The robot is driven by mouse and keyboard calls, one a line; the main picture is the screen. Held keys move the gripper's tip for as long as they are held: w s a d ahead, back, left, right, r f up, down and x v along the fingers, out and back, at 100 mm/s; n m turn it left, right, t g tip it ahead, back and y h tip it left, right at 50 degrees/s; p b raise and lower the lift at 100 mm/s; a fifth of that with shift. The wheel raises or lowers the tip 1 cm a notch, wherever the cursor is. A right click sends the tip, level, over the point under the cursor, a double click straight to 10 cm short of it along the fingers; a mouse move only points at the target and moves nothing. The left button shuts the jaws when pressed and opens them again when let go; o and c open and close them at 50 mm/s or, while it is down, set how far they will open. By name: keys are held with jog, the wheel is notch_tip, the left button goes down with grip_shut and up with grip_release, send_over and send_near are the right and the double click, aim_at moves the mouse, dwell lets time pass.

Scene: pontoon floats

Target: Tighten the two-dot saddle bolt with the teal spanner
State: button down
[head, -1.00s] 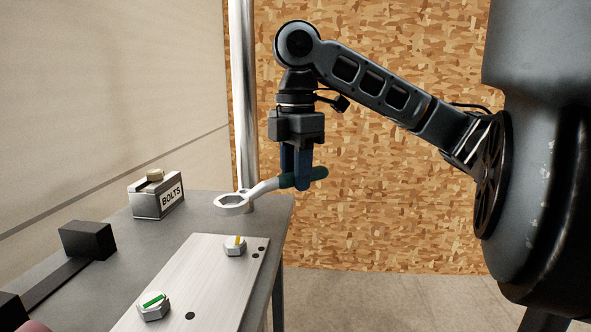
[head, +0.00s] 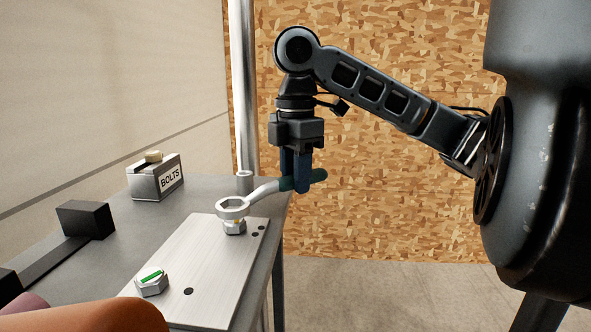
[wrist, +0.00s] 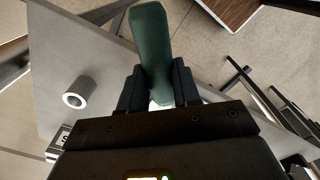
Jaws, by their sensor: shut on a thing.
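The spanner has a teal handle (head: 318,176) and a silver ring end (head: 232,207). My gripper (head: 302,188) is shut on the handle, which also shows in the wrist view (wrist: 151,45) between the fingers (wrist: 158,88). The ring hangs over the two-dot bolt (head: 235,228), a silver hex head with a yellow mark, beside two dark dots on the plate (head: 205,255). The bolt head shows below the ring; I cannot tell whether they touch. Another bolt (head: 152,283), with a green mark, sits nearer, beside a single dot.
The plate lies on a grey bench (head: 110,255). A BOLTS box (head: 156,180), a short metal tube (head: 245,183) and a black block (head: 85,219) on a bar stand around it. A metal post (head: 244,90) rises behind. An orange rounded thing (head: 90,316) fills the lower left corner.

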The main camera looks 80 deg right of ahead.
jog(key=shift+f, duration=0.45)
dwell(0.6)
jog(key=shift+p, duration=0.45)
dwell(0.9)
jog(key=shift+f+b, duration=0.7)
jog(key=shift+f, duration=0.4)
dwell(0.4)
jog(key=shift+s+a+r, duration=0.1)
jog(key=shift+a, duration=0.05)
jog(key=shift+s+a+m+p, duration=0.25)
jog(key=shift+m+p, duration=0.15)
jog(key=shift+p, duration=0.1)
dwell(0.4)
jog(key=shift+s+a+m+p, duration=0.35)
jog(key=shift+a+m+p, duration=0.1)
jog(key=shift+m, duration=0.15)
jog(key=shift+s+a, duration=0.1)
